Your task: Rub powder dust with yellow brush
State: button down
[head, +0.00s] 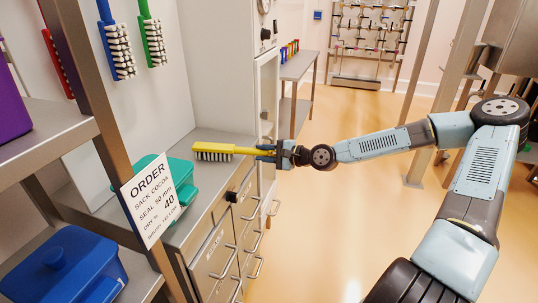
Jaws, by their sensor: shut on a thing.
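The yellow brush (214,151) lies level over the grey counter top, its pale bristles facing down. I cannot tell whether the bristles touch the counter. My gripper (268,153) is shut on the end of the yellow handle, at the counter's right edge. My arm reaches in from the right. I can make out no powder dust in this view.
A blue brush (117,48), a green brush (152,40) and a red brush (57,62) hang on the wall. A teal container (180,182) stands on the counter, partly behind an order sign (151,200). A blue lidded box (65,272) sits at front left. The middle floor is clear.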

aim_at(249, 150)
jog(key=shift+w+a+r, duration=0.1)
jog(key=shift+w+a, duration=0.1)
jog(key=shift+a, duration=0.3)
jog(key=shift+w+a, duration=0.2)
jog(key=shift+a, duration=0.25)
jog(key=shift+a, duration=0.1)
jog(key=shift+x, duration=1.6)
jog(key=shift+w+a+r, duration=0.1)
jog(key=shift+w+a, duration=0.2)
jog(key=shift+a, duration=0.55)
jog(key=shift+w+a+r, duration=0.1)
jog(key=shift+w+a, duration=0.15)
jog(key=shift+a, duration=0.6)
jog(key=shift+r, duration=3)
jog(key=shift+r, duration=1.5)
